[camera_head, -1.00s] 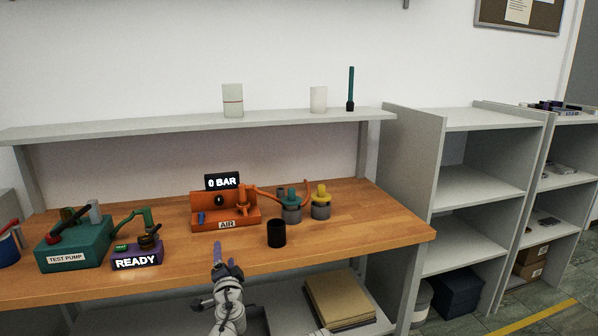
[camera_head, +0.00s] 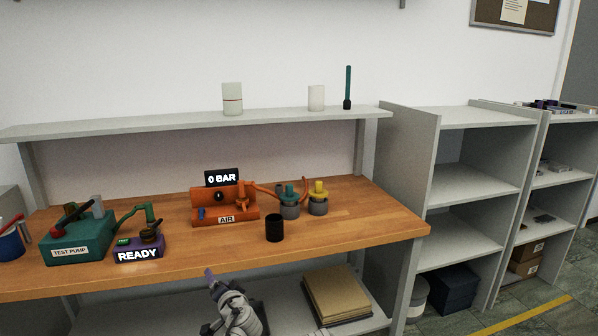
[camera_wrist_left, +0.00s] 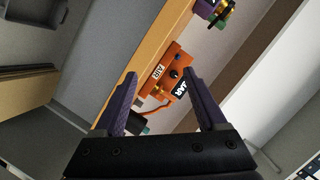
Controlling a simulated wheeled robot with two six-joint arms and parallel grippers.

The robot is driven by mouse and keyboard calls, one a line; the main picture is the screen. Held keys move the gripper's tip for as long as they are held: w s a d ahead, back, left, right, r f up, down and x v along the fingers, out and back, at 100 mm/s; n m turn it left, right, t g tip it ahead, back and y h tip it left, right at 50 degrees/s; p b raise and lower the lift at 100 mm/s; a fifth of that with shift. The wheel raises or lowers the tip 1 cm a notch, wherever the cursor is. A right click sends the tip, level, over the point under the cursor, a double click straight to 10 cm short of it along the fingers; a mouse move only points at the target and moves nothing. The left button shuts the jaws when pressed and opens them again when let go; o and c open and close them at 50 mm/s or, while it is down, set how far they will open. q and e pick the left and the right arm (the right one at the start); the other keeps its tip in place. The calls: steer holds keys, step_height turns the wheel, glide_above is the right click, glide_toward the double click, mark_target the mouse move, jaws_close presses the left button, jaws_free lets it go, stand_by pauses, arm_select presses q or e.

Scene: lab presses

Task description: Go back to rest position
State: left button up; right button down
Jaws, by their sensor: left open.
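My left gripper (camera_head: 210,275) is in front of the wooden workbench (camera_head: 345,235), low in the head view, with its arm coming up from the bottom edge. In the left wrist view its two purple fingers (camera_wrist_left: 160,100) are spread apart with nothing held between them. Beyond the fingers in that view is the orange air unit (camera_wrist_left: 160,72), tilted in the picture. My right gripper does not show in either view.
On the bench stand the green test pump (camera_head: 80,240), purple READY box (camera_head: 138,250), orange air unit (camera_head: 225,207), black cup (camera_head: 275,228), and teal-topped (camera_head: 290,203) and yellow-topped (camera_head: 318,198) pots. Grey shelving (camera_head: 470,185) stands right.

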arm_select(q)
steer(key=s+d+f+n+g+h, duration=0.1)
steer(key=s+d+f+g, duration=0.25)
steer(key=s+f, duration=0.2)
steer(key=s+d+f+n+g+h, duration=0.1)
steer(key=s+d+f+g, duration=0.1)
steer(key=s+f+g, duration=0.3)
steer(key=s+d+f+m+g+h, duration=0.1)
steer(key=s+d+f+g+h, duration=0.15)
steer(key=s+d, duration=0.35)
steer(key=s+d+f+g+h, duration=0.25)
steer(key=s+d+f, duration=0.2)
steer(key=s, duration=0.45)
step_height(320, 180, up, 16)
steer(key=p, duration=1.5)
steer(key=shift+w+a+r+y, duration=0.15)
steer(key=shift+w+a+y, duration=0.05)
steer(key=shift+w+y, duration=0.25)
